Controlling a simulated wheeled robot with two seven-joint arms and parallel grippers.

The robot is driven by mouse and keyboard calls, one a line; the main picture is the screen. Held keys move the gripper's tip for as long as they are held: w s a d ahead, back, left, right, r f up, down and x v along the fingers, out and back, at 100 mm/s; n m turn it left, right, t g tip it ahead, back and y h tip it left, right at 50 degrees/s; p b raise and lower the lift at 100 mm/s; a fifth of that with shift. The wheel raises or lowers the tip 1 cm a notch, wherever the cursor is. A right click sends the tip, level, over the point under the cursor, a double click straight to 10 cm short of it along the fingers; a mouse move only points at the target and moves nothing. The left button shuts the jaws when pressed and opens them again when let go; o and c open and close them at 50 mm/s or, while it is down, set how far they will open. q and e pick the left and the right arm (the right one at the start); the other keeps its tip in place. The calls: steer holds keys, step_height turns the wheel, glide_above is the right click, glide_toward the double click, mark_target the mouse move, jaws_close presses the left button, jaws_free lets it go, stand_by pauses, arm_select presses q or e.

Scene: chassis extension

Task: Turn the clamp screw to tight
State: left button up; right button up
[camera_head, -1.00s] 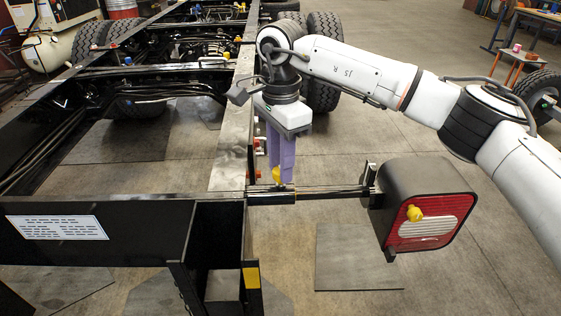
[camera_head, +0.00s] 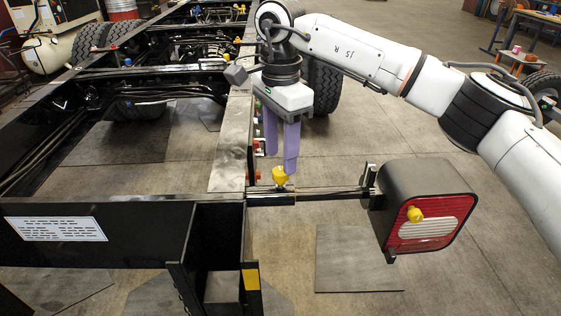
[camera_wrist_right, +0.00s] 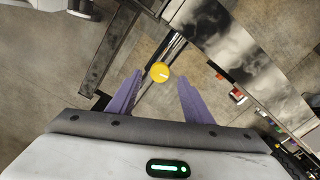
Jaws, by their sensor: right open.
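The clamp screw (camera_head: 281,176) is a small yellow knob on top of the black horizontal tube beside the chassis rail's corner. It also shows in the right wrist view (camera_wrist_right: 159,72) as a yellow round head with a pale mark. My right gripper (camera_head: 281,163) has two purple fingers pointing down just above and behind the screw. In the right wrist view my right gripper (camera_wrist_right: 160,80) is open, with the screw's head appearing between the fingertips. I cannot tell whether either finger touches it. My left gripper is in no view.
The tube (camera_head: 335,193) runs right to a tail-light housing (camera_head: 425,205) with a red and white lens and another yellow knob (camera_head: 415,214). The black chassis frame (camera_head: 120,222) fills the left. Open floor (camera_head: 420,130) lies to the right.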

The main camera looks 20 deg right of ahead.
mark_target(280, 171)
step_height(280, 171, up, 7)
stand_by(0.3)
stand_by(0.4)
